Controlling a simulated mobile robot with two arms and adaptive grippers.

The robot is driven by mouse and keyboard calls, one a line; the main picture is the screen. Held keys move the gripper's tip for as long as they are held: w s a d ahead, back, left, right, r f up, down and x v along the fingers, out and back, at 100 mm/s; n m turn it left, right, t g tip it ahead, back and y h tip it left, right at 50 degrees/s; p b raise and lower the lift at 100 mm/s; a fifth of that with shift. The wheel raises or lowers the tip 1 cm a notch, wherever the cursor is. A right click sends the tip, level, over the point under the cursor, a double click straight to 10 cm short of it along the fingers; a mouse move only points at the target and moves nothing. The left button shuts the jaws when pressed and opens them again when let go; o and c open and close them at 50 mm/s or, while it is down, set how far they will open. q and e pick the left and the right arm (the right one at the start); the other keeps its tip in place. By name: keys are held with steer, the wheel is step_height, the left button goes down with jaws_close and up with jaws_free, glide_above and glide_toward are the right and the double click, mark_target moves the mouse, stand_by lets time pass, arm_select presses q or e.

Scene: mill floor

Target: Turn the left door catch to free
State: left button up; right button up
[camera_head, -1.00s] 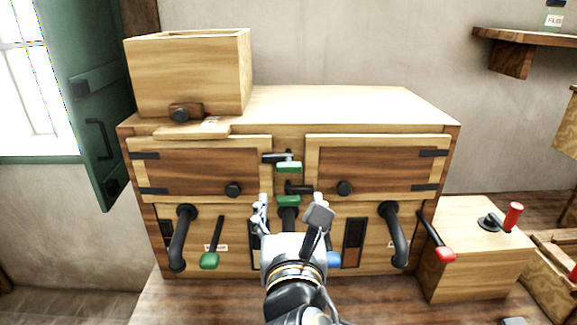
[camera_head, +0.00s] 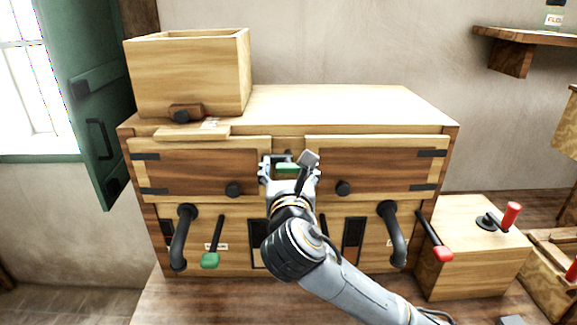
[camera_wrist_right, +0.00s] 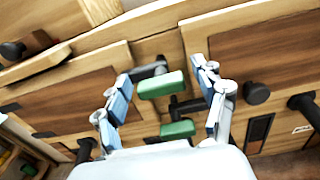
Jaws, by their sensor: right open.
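The left door catch (camera_head: 286,168) is a black bar with a green tab, on the post between the two doors. In the right wrist view its black bar reaches left over the edge of the left door, and its green tab (camera_wrist_right: 162,84) lies between my fingers. My right gripper (camera_head: 287,163) is open, one finger on each side of the tab with gaps showing; the depth to it is unclear. A second catch (camera_wrist_right: 178,128) sits just below, its bar reaching right; my gripper hides it in the head view. My left gripper is not in view.
The left door (camera_head: 190,170) and right door (camera_head: 375,172) are shut, each with a black knob. Below are curved black handles and a green-tipped lever (camera_head: 210,260). A wooden box (camera_head: 187,75) stands on the cabinet's top left. A red-tipped lever (camera_head: 443,254) is at right.

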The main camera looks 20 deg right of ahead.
steer(key=c, duration=1.2)
steer(key=shift+o, duration=0.2)
steer(key=shift+r+m+p, duration=0.1)
steer(key=shift+m+p, duration=0.85)
steer(key=shift+m, duration=0.35)
steer(key=m+p, duration=0.1)
steer(key=m, duration=0.2)
steer(key=shift+d+p, duration=0.1)
steer(key=shift+p, duration=0.25)
steer(key=m+p, duration=0.1)
steer(key=m, duration=0.3)
steer(key=shift+s, duration=0.1)
steer(key=m, duration=0.4)
steer(key=shift+d+f, duration=0.1)
steer(key=shift+f, duration=0.1)
steer(key=shift+m, duration=0.3)
